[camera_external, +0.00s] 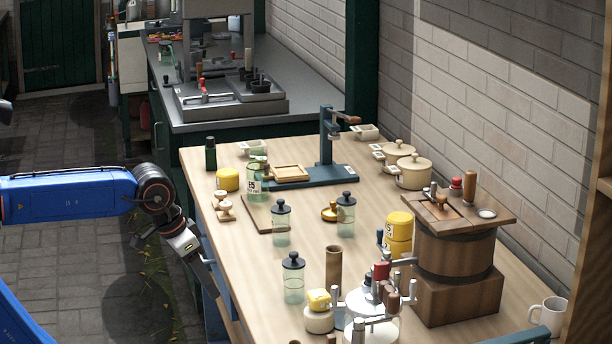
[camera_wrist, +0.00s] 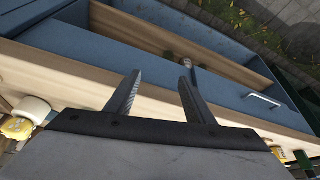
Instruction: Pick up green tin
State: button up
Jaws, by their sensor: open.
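A pale green tin (camera_external: 257,186) with a white label stands upright on the wooden table, beside a small wooden tray, in the external view. My gripper (camera_wrist: 161,68) is open and empty in the wrist view, with its two fingers apart over the table's front side. In the external view my arm reaches down at the table's left edge, nearer the camera than the tin and apart from it. The fingertips are hard to make out there. The green tin is not seen in the wrist view.
Glass jars with black lids (camera_external: 281,225), a yellow tin (camera_external: 228,180) and a dark green bottle (camera_external: 210,153) stand nearby. A blue press (camera_external: 326,150) stands behind the tin. A wooden churn (camera_external: 455,250) fills the right. The wrist view shows a blue drawer front with a handle (camera_wrist: 262,100).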

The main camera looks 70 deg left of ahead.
jog(key=w+a+r+n+y, duration=0.1)
jog(key=w+a+r+n, duration=0.2)
jog(key=w+a+r, duration=0.85)
notch_tip(320, 180, up, 7)
jog(key=n+g+y, duration=0.2)
jog(key=n+g, duration=0.2)
jog(key=n, duration=0.6)
send_over(211, 148)
jog(key=s+d, duration=0.1)
jog(key=d, duration=0.4)
jog(key=x, duration=1.1)
jog(key=shift+a+f, duration=0.15)
jog(key=shift+f, duration=0.05)
jog(key=shift+w+x, duration=0.15)
jog(key=shift+x, duration=1.25)
jog(key=shift+w+x, duration=0.1)
jog(key=shift+x, duration=1.3)
jog(key=c, duration=1.2)
